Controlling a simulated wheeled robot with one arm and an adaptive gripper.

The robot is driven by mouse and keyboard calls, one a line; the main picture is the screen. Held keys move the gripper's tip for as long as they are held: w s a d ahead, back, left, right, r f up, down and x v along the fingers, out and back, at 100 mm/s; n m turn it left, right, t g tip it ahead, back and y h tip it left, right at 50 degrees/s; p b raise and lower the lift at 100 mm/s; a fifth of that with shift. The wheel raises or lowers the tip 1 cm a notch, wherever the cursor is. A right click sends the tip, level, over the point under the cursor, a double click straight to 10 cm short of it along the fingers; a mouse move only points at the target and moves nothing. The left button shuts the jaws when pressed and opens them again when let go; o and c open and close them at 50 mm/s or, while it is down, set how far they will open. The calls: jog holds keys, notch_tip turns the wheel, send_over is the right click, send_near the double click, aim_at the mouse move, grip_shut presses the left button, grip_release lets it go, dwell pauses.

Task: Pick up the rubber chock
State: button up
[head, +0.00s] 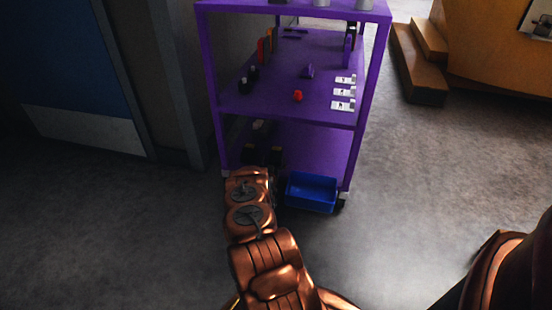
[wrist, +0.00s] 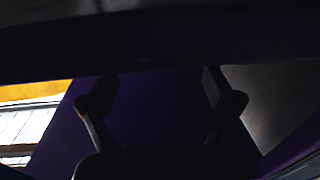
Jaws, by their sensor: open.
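I cannot clearly pick out the rubber chock. A small dark purple wedge-like piece (head: 308,71) lies on the middle shelf of the purple cart (head: 290,116) in the head view, and it may be the chock. My arm reaches down to the cart's lower left, at the lower shelf (head: 322,150). My gripper is mostly hidden by the arm there. In the wrist view my gripper (wrist: 162,98) is open, its two dark fingers wide apart. Only a dark purple surface shows between them, with no object clearly visible. A dark edge crosses the top of that view.
A blue bin (head: 311,192) sits low at the cart's front. The middle shelf bears a red piece (head: 298,96), white cards (head: 343,105) and small dark items (head: 249,78). Brown steps (head: 418,65) stand at right. The floor on both sides is clear.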

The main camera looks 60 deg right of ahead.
aim_at(276, 155)
jog(key=shift+b+x, duration=1.25)
jog(key=shift+x, duration=1.25)
jog(key=shift+s+d+f, duration=0.1)
jog(key=shift+s, duration=0.1)
jog(key=c, duration=1.5)
jog(key=shift+o, duration=0.2)
jog(key=shift+r+p, duration=0.2)
jog(key=shift+p, duration=0.15)
